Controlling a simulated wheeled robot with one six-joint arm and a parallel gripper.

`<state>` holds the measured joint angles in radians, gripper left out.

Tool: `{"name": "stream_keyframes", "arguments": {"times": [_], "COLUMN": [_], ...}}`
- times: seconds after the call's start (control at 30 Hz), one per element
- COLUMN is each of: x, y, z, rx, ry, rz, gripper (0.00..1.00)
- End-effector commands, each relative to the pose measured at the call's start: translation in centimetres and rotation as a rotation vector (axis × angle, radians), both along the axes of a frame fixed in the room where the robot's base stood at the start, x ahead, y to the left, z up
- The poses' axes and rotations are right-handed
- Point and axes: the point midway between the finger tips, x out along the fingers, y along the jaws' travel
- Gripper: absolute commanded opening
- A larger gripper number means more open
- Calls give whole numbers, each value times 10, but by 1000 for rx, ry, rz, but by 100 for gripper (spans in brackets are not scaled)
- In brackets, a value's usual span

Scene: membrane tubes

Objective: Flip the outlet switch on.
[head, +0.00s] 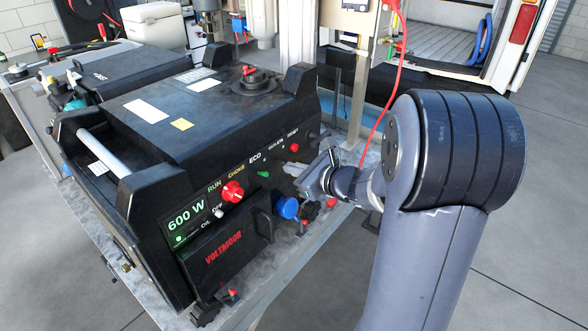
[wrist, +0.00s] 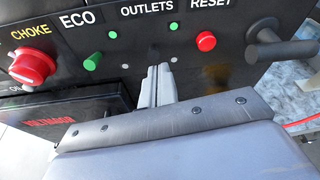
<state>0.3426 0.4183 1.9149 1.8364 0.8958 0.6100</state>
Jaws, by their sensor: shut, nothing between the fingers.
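The generator's black front panel (wrist: 218,72) fills the upper part of the wrist view. The OUTLETS label (wrist: 147,9) has a lit green lamp (wrist: 173,25) below and to its right. Below the label is a small dark switch (wrist: 154,52), hard to make out against the panel; its position cannot be told. My gripper (wrist: 158,71) is shut and empty, its tips just below or at that switch; whether they touch is unclear. In the head view my gripper (head: 291,171) is at the panel's right half, under the OUTLETS label.
To the right are a red RESET button (wrist: 206,41) and a dark handle (wrist: 280,44). To the left are a green ECO switch (wrist: 91,62) and the red CHOKE knob (wrist: 33,67). The head view shows a lit 600 W display (head: 186,220) and a blue socket cover (head: 287,208).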

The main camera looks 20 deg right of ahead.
Motion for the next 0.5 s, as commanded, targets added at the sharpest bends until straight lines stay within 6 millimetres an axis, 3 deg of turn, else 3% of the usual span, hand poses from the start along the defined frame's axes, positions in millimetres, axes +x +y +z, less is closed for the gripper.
{"name": "stream_keyframes", "arguments": {"times": [0.37,0.4,0.5], "x": [3,-5,-19], "y": [-11,-16,-25], "z": [-45,-28,-15], "rx": [0,-2,-3], "ry": [0,-6,-6], "rz": [4,2,0], "gripper": [0,0,0]}}
